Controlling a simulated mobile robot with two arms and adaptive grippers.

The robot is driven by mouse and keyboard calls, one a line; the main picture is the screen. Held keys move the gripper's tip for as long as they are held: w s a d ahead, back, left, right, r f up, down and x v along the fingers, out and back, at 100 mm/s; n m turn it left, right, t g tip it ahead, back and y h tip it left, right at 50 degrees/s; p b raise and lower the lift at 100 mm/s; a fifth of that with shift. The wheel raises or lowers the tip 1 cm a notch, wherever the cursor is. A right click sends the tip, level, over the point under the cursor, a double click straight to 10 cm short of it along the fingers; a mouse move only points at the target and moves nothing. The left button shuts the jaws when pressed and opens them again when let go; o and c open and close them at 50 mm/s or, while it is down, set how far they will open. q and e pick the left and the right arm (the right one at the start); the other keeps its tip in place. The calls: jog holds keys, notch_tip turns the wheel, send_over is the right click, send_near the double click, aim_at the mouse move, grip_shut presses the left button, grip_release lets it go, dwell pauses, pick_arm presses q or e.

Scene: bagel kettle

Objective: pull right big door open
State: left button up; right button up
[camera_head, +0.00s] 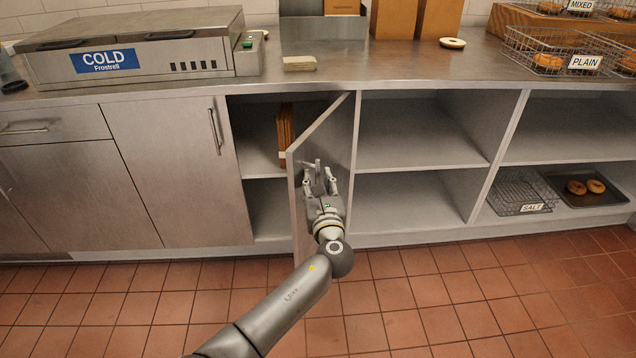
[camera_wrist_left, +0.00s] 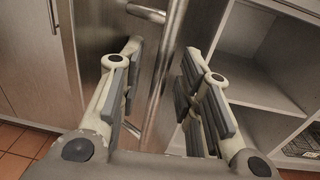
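The right big door (camera_head: 318,142) stands part open, swung out from the cabinet front on its right-hand side. Behind it the compartment's shelf shows. My left gripper (camera_head: 321,182) is at the handle side of this door, its fingers apart. In the left wrist view the door (camera_wrist_left: 105,35) fills the left and middle, and its metal bar handle (camera_wrist_left: 166,70) runs between the two open fingers (camera_wrist_left: 160,95). I cannot tell whether a finger touches the bar. In the head view the gripper mostly hides the handle. My right gripper is not in view.
The closed left big door (camera_head: 170,170) is beside the opening. A brown upright stack (camera_head: 285,135) is inside on the shelf. Open shelves (camera_head: 420,130) are right of the door, with a wire basket (camera_head: 520,190) and tray (camera_head: 600,198) lower right. The tiled floor (camera_head: 430,300) is clear.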

pick_arm(q)
jog(key=s, duration=1.2)
jog(key=shift+d, duration=0.35)
